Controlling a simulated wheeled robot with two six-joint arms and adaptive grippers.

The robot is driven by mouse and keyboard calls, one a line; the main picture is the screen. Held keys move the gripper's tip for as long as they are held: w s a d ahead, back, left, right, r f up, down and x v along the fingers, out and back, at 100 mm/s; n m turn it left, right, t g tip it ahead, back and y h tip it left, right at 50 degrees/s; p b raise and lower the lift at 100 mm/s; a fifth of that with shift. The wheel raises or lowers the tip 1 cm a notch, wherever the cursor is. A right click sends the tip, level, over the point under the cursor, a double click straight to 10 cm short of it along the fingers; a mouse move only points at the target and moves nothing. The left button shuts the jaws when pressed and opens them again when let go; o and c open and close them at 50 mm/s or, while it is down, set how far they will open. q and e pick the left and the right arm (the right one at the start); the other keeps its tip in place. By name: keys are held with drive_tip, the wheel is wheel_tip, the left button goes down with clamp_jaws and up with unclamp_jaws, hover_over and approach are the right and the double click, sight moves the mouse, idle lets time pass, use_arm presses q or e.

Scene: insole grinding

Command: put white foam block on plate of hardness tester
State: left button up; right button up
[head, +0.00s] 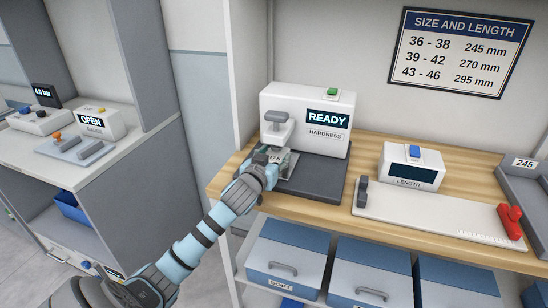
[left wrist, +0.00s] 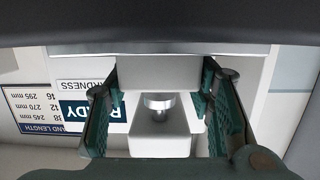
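The white hardness tester (head: 338,112) stands on the wooden counter, with READY on its screen. Its dark grey plate (head: 322,182) extends in front. My left gripper (head: 284,160) is at the left part of the plate, below the tester's press head (head: 277,128). In the left wrist view, the white foam block (left wrist: 160,72) sits between the two green fingers, which close on its sides. The metal plunger tip (left wrist: 158,101) shows beside the block's edge. I cannot tell whether the block touches the plate. My right gripper is not in view.
A length gauge (head: 411,167) with a long white board and red stop (head: 510,222) stands to the right. Blue-topped drawers (head: 285,255) are below the counter. A sign (head: 461,52) hangs on the wall. Another station (head: 70,145) is at the left.

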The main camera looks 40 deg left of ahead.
use_arm(q)
drive_tip(key=o, duration=0.4)
drive_tip(key=shift+s+r, duration=0.1)
drive_tip(key=shift+r, duration=0.05)
drive_tip(key=p+v, duration=0.2)
drive_tip(key=v, duration=1)
drive_tip(key=shift+r, duration=0.1)
